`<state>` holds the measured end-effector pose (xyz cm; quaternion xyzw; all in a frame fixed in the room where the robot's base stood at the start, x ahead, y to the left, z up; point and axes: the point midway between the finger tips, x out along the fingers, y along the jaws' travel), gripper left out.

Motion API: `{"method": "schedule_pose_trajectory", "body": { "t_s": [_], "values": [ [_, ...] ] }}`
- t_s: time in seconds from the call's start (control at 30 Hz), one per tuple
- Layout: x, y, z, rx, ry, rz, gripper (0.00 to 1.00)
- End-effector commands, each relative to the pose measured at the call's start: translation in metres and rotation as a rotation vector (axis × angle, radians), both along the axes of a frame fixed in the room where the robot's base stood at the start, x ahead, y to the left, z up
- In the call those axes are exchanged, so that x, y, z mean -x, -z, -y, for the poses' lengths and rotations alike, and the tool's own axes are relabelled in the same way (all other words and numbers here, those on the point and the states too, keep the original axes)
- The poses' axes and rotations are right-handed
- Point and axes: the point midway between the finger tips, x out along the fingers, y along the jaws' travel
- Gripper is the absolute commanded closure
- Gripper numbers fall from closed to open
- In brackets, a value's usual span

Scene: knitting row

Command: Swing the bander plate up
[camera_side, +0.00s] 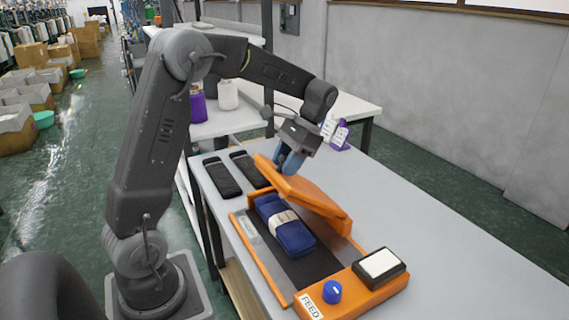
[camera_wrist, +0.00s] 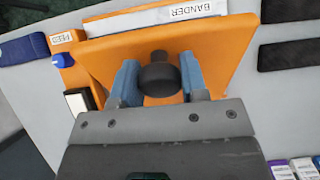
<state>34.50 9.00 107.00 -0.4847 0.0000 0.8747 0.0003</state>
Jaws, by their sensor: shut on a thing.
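The bander plate (camera_side: 318,200) is an orange slab on the orange bander base (camera_side: 345,292). It is tilted, with its far end near my gripper raised above the bed. It also shows in the wrist view (camera_wrist: 220,62), beside a white "BANDER" label. A dark round knob (camera_wrist: 159,78) stands on the plate. My gripper (camera_wrist: 160,80) has its blue fingers shut on this knob, one on each side. In the side view my gripper (camera_side: 288,163) is at the plate's raised end, and the knob is hidden there. A navy folded knit bundle (camera_side: 285,226) with a pale paper band lies on the bed beside the plate.
The base carries a blue dial (camera_side: 332,291), a "FEED" label and a white-topped black pad (camera_side: 381,264). Two black folded items (camera_side: 222,176) lie on the table's left. Small purple-and-white packs (camera_side: 336,134) stand behind my gripper. The table's right side (camera_side: 430,240) is clear.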

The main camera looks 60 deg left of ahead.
Motion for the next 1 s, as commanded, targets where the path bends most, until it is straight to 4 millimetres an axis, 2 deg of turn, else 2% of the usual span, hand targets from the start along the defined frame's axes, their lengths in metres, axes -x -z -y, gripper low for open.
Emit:
{"method": "schedule_pose_trajectory", "body": {
  "t_s": [0.17,0.6,1.0],
  "values": [
    [-0.002,-0.002,0.0,0.0,0.0,-0.005,0.77],
    [-0.026,-0.016,0.0,0.0,0.0,-0.116,0.77],
    [-0.029,-0.02,0.0,0.0,0.0,-0.137,0.77]
  ]
}}
